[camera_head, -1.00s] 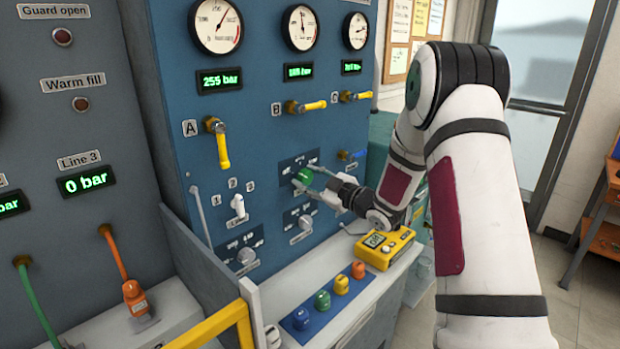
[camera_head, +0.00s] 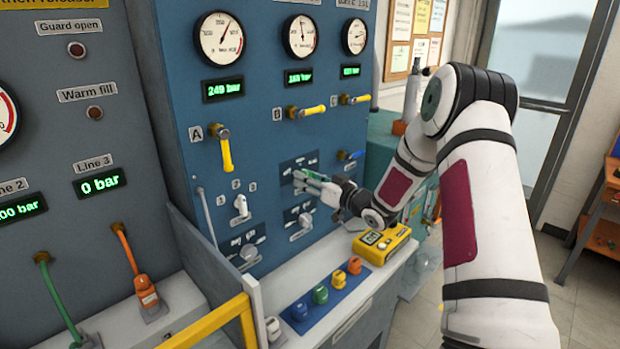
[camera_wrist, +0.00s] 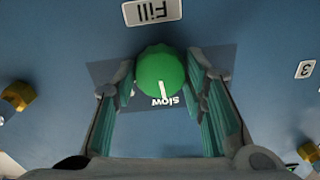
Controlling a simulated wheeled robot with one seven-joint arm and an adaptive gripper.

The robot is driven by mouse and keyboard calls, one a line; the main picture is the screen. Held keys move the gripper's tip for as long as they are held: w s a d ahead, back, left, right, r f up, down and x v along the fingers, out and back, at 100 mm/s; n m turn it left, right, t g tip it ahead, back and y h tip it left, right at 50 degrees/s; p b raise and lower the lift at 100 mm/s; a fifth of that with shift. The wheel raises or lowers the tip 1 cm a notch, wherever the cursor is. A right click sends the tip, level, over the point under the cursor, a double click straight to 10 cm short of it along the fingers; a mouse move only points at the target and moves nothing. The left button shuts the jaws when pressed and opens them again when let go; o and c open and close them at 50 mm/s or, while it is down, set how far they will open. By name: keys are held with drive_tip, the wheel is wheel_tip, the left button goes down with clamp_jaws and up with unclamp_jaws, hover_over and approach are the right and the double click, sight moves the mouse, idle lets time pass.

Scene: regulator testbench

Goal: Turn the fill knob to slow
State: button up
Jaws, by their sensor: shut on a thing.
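The fill knob (camera_wrist: 160,72) is a round green knob on the blue panel (camera_head: 180,90). In the wrist view its white pointer line points at the word "slow" (camera_wrist: 166,102) on the dark plate. The "Fill" label (camera_wrist: 150,12) is beyond it. My gripper (camera_wrist: 163,78) is shut on the knob, one finger on each side. In the head view my gripper (camera_head: 304,181) is at the panel and its fingers hide most of the knob.
A yellow meter (camera_head: 382,244) sits on the ledge below my wrist. Several coloured knobs stand on a blue strip (camera_head: 316,318) nearer the front. Yellow valve handles (camera_head: 306,112) and gauges are above. A yellow rail (camera_head: 210,322) is at the lower left.

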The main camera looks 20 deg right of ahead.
drive_tip(key=shift+m, duration=0.3)
idle(0.4)
drive_tip(key=o, duration=1.2)
drive_tip(key=shift+c, duration=0.2)
drive_tip(key=v, duration=1.2)
